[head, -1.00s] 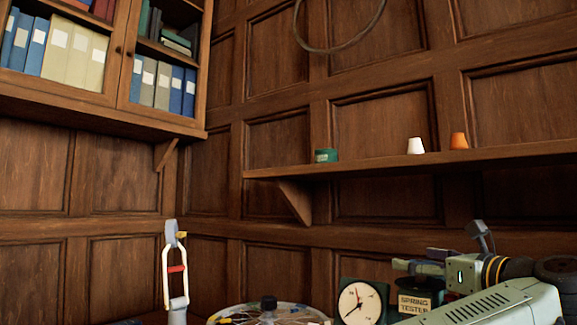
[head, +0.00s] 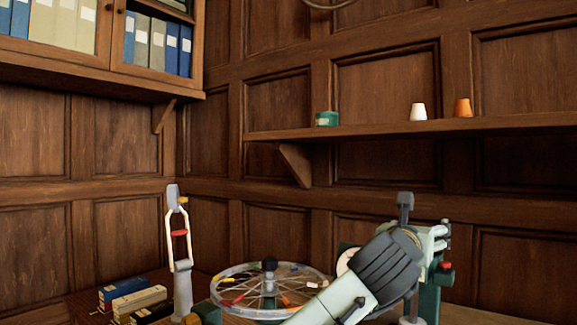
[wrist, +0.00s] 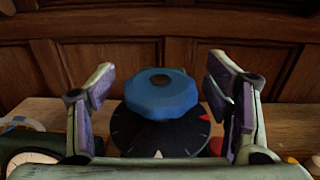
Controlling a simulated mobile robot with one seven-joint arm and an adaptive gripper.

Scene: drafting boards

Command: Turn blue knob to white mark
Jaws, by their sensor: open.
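A red mark (wrist: 204,117) lies right of the knob. My gripper (wrist: 160,78) is open, one finger on each side of the knob, with visible gaps to it. In the head view my arm hides the knob.
In the head view a spoked wheel (head: 228,301) lies on the bench, beside an upright stand with a red part (head: 180,233). A pale-faced gauge (head: 344,261) is partly behind my arm. A shelf (head: 380,132) runs above.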

